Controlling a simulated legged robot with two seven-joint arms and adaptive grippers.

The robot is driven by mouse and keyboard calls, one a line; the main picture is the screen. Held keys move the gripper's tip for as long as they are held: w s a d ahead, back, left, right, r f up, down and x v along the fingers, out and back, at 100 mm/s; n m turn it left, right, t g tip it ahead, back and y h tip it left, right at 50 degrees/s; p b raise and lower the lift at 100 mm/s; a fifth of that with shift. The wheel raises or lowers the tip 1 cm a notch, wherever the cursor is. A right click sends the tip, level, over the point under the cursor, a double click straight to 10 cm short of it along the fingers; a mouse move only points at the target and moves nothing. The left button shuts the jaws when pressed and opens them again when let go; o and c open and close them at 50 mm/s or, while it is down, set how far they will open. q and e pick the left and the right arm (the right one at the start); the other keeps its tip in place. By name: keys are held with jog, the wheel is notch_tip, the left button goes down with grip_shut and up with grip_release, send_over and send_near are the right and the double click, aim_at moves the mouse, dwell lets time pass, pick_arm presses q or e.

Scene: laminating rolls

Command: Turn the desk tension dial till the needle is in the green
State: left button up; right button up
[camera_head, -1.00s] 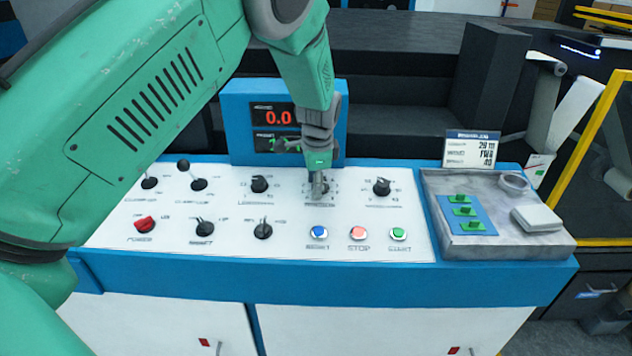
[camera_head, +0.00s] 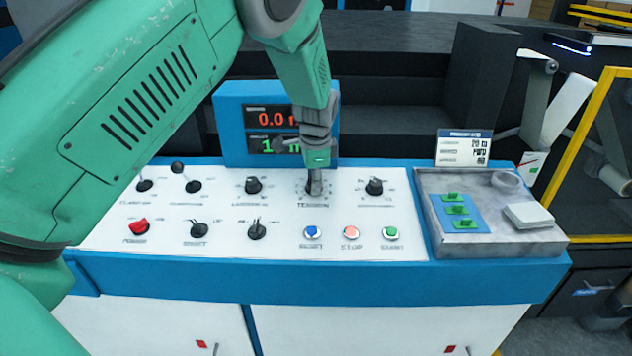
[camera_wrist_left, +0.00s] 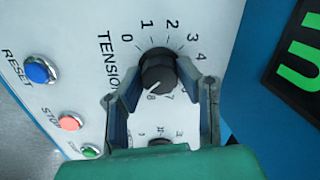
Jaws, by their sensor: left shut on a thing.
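The tension dial (camera_wrist_left: 158,70) is a round black knob with a white pointer line, on a white panel printed TENSION. In the left wrist view its pointer slants down-left, towards the printed 8. My left gripper (camera_head: 315,184) points down onto this dial in the head view and hides most of it. In the left wrist view the fingers of my left gripper (camera_wrist_left: 160,88) stand on both sides of the knob, shut on it. No needle gauge with a green zone can be made out. My right gripper is not in view.
A blue display box (camera_head: 230,125) with red and green digits stands behind the dial, partly hidden by my arm. Other black knobs flank the dial. Blue reset (camera_head: 312,232), red stop (camera_head: 351,232) and green (camera_head: 391,233) buttons lie in front. A grey tray (camera_head: 480,246) is at right.

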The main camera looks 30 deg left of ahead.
pick_arm(q)
jog(key=shift+s+a+f, duration=0.15)
jog(key=shift+s+f, duration=0.1)
jog(key=shift+s, duration=0.05)
dwell(0.4)
jog(key=o, duration=1.1)
jog(key=shift+a, duration=0.15)
jog(key=shift+w+r, duration=0.1)
jog(key=shift+r, duration=0.2)
jog(key=r, duration=0.3)
jog(key=s+r, duration=0.1)
jog(key=r, duration=0.3)
jog(key=d+r, duration=0.1)
jog(key=r, duration=0.3)
jog(key=shift+s+d+r, duration=0.1)
jog(key=shift+s, duration=0.1)
